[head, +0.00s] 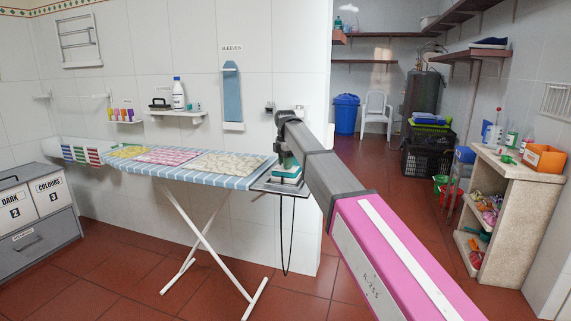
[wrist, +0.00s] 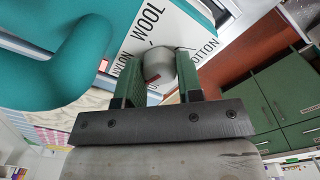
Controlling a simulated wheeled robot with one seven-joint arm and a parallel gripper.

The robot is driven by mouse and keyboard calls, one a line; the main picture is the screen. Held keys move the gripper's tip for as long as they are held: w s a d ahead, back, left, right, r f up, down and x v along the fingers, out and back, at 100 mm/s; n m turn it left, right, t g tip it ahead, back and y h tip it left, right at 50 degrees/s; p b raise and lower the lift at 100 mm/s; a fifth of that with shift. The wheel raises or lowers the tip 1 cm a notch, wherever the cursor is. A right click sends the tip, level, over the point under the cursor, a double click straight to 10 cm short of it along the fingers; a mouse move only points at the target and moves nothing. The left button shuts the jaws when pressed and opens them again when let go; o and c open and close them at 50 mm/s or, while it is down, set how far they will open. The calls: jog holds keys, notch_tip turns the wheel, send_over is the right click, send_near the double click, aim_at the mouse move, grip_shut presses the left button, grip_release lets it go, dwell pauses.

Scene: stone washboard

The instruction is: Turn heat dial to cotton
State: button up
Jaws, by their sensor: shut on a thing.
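The heat dial (wrist: 157,66) is a grey round knob on a teal iron (wrist: 75,60). A white label plate (wrist: 160,28) beside it reads NYLON, WOOL and COTTON, with the first letters partly cut off. My gripper (wrist: 160,58) has its two green fingers on opposite sides of the dial, shut on it. A small red mark shows low on the dial, but I cannot tell which word the dial is set to. In the head view, the iron (head: 287,171) rests at the right end of the ironing board, mostly hidden under my gripper.
The ironing board (head: 225,180) has a blue striped cover with coloured cloths on its left part. A black cord (head: 282,245) hangs from the board's right end. A wall corner stands just behind the iron. Open tiled floor (head: 330,285) lies in front.

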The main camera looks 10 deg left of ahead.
dwell(0.3)
jog(key=o, duration=0.9)
jog(key=shift+r, duration=0.15)
notch_tip(320, 180, up, 10)
jog(key=shift+r, duration=0.25)
